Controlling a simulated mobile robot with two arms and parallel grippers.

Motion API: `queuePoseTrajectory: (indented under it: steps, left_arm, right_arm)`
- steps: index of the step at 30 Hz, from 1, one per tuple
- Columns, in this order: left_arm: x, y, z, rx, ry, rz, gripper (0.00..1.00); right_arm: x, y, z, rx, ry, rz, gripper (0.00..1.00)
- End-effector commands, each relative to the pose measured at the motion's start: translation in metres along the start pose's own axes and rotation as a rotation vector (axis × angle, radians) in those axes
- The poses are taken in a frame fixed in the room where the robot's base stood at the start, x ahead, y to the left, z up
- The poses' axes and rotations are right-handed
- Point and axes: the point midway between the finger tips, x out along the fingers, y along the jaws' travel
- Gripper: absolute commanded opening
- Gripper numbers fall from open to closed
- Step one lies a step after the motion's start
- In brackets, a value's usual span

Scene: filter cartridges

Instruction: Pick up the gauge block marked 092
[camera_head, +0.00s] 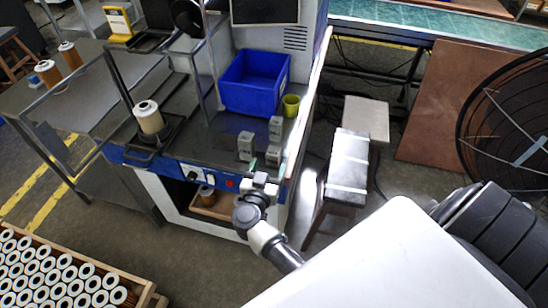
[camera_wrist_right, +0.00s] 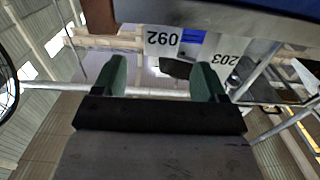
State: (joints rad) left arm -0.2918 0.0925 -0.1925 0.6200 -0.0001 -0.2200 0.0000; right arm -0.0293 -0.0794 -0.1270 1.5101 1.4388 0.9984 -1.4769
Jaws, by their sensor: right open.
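The gauge block marked 092 (camera_wrist_right: 162,40) shows its white label upside down in the right wrist view, between and beyond the fingertips. In the head view it appears to be the small grey block (camera_head: 273,155) near the machine table's front right edge. My right gripper (camera_head: 268,167) is open in front of it, with its green fingers apart and nothing between them. In the wrist view the gripper (camera_wrist_right: 162,78) points at the block, with a gap. A block marked 203 (camera_wrist_right: 222,58) stands beside it, probably the left grey block (camera_head: 246,146). My left gripper is out of view.
Another grey block (camera_head: 276,128) stands behind. A blue bin (camera_head: 254,82) and a yellow-green cup (camera_head: 291,105) are farther back. A metal-topped stool (camera_head: 349,165) is to the right.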

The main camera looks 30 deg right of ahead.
Motion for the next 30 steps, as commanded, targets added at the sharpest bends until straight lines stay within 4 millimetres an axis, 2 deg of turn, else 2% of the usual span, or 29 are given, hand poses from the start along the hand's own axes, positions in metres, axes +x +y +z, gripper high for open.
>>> queuePoseTrajectory:
  steps: [4,9,18,20,30]
  left_arm:
    - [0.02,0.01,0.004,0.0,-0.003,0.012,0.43]
    - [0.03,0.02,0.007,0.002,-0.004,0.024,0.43]
    - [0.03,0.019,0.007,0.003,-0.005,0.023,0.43]
    - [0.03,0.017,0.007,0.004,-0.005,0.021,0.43]
    - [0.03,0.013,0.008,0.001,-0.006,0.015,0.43]
  right_arm:
    - [0.022,-0.001,0.003,0.003,0.007,0.001,0.72]
    - [0.044,-0.001,0.0,0.0,0.004,0.0,0.72]
    - [0.049,-0.001,-0.003,0.0,0.002,-0.001,0.72]
    - [0.049,-0.001,-0.002,0.0,0.002,-0.001,0.65]
    - [0.049,-0.001,-0.002,-0.001,0.001,-0.001,0.13]
